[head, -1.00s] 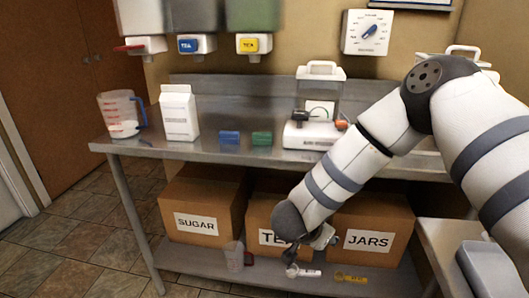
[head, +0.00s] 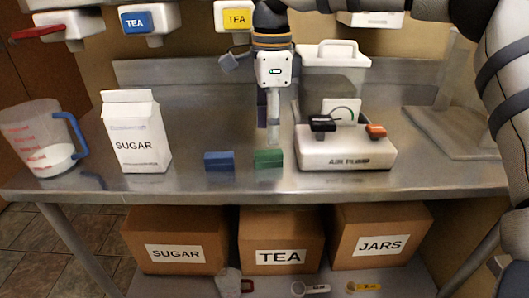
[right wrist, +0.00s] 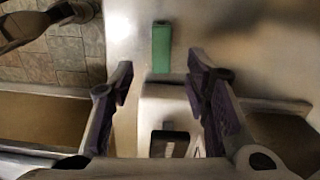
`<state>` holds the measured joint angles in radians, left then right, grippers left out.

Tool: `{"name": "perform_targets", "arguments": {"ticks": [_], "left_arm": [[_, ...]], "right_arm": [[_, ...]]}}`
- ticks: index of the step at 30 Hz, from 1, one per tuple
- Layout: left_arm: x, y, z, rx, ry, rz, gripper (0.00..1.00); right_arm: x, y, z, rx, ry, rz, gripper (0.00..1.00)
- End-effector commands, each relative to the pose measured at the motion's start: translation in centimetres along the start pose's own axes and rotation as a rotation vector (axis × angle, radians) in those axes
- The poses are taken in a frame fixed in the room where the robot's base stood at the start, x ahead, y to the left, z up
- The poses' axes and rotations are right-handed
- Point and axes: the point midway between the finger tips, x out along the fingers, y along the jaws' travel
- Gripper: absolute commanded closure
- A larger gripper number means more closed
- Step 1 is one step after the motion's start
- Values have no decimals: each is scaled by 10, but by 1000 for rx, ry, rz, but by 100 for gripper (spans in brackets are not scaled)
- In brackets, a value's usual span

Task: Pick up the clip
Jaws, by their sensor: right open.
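No piece is clearly marked as the clip. A small green block-shaped piece (head: 268,158) and a similar blue one (head: 219,161) lie on the steel table near its front edge. My right gripper (head: 268,136) points down above the table, behind the green piece in the head view. It is open and empty. In the right wrist view, the green piece (right wrist: 161,47) lies ahead, between the lines of the spread fingers (right wrist: 160,78) and beyond their tips. My left gripper is not in view.
The air pump (head: 346,152) stands close right of my gripper, with black and orange pieces on top. A sugar carton (head: 135,135) and measuring jug (head: 42,140) stand left. Dispensers (head: 150,25) hang above. Boxes (head: 281,235) sit on the lower shelf (head: 215,284).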

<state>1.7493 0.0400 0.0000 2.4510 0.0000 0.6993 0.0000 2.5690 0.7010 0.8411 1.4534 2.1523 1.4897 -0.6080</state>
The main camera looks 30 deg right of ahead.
Motion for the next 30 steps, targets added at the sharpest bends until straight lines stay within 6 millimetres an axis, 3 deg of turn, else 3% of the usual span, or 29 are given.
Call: {"name": "perform_targets", "arguments": {"ticks": [12,19,24,30], "left_arm": [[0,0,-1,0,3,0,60],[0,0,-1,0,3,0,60],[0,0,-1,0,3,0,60],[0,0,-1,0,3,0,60]], "right_arm": [[66,2,1,1,2,0,57],[69,1,1,1,1,-2,57],[68,1,1,1,1,-2,93],[68,1,1,1,2,-2,94]]}}
